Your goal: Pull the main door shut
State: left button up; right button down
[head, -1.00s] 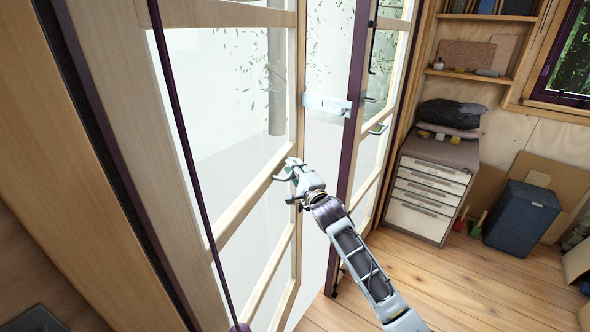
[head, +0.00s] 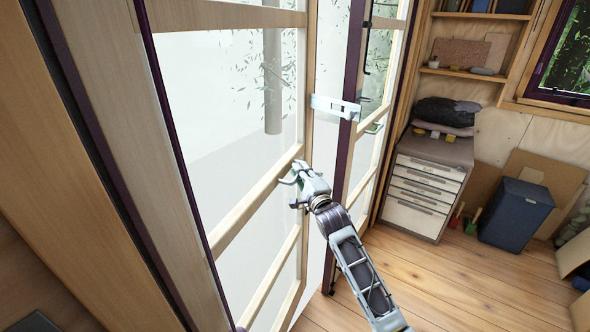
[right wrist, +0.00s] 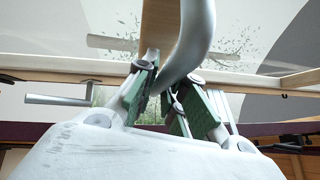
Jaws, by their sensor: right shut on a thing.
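The main door (head: 250,204) is a wood-framed glass leaf at the left-centre of the head view. It stands slightly open, with a narrow gap between its free edge and the dark purple post (head: 342,180). My right gripper (head: 293,182) is at the free edge of the door. In the right wrist view my right gripper (right wrist: 160,88) is shut on the curved grey metal door handle (right wrist: 196,40), with green pads either side of it. The fingers hide part of the handle. My left gripper is not in view.
A pale latch plate (head: 335,107) sits across the gap. A second glazed leaf (head: 372,140) stands right of the post. A drawer cabinet (head: 425,185) and a dark blue bin (head: 516,212) stand farther right. The wooden floor (head: 450,285) in front of them is clear.

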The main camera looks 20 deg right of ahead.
jog(key=s+d+m+h+p, duration=0.2)
jog(key=s+d+h, duration=0.2)
jog(key=s, duration=0.4)
jog(key=shift+s+d+f, duration=0.25)
jog(key=shift+s+d, duration=0.1)
jog(key=shift+d, duration=0.5)
jog(key=c, duration=1.7)
grip_release()
jog(key=shift+s+d, duration=0.1)
jog(key=shift+s, duration=0.05)
jog(key=shift+o, duration=1.1)
jog(key=shift+s+r, duration=0.15)
jog(key=shift+s, duration=0.05)
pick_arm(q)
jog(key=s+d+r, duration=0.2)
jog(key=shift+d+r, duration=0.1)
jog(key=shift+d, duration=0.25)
pick_arm(e)
jog(key=shift+w, duration=0.1)
